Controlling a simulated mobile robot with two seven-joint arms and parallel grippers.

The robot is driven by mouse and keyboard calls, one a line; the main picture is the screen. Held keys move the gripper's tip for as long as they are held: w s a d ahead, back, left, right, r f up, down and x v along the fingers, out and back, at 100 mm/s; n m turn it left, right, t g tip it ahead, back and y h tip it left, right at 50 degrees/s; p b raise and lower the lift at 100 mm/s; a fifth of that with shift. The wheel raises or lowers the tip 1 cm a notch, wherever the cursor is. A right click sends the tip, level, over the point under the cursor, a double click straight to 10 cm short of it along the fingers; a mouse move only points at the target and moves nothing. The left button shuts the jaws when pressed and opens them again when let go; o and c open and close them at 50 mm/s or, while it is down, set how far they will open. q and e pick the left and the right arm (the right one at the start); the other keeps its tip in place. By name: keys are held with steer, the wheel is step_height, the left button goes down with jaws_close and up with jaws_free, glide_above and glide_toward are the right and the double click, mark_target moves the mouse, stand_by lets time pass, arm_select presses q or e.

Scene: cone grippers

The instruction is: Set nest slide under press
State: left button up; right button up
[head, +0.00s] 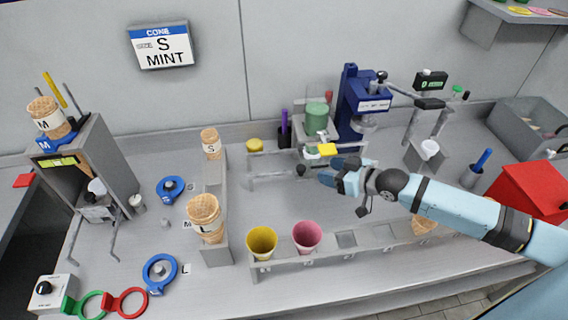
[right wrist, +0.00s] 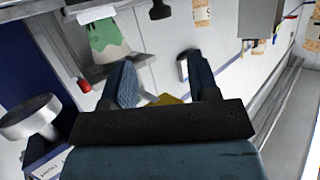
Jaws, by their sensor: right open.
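The press (head: 350,110) is a dark blue column with a head and a round metal ram (head: 364,123); it stands at the back, right of centre. The ram also shows as a grey disc at the left of the right wrist view (right wrist: 30,116). In front of the press is what looks like the nest slide, low grey rails (head: 270,167) with a black knob (head: 300,170) and a yellow part (head: 327,149). My right gripper (head: 330,174) is open beside the knob, in front of the press. The yellow part shows between its fingers in the right wrist view (right wrist: 168,99). Contact is unclear.
A green canister (head: 316,117) stands left of the press. A rack (head: 345,257) holding yellow and pink cups runs along the front. Cones stand by a grey divider (head: 214,180). A red box (head: 527,190) is at right. The middle counter is mostly clear.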

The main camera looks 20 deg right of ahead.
mark_target(305, 168)
steer(key=shift+n+g, duration=0.3)
steer(key=shift+n, duration=0.1)
steer(key=x, duration=0.8)
steer(key=shift+w+a+f+p, duration=0.1)
steer(key=shift+a+f+p, duration=0.1)
steer(key=shift+f+p, duration=0.25)
jaws_close()
steer(key=shift+d, duration=0.1)
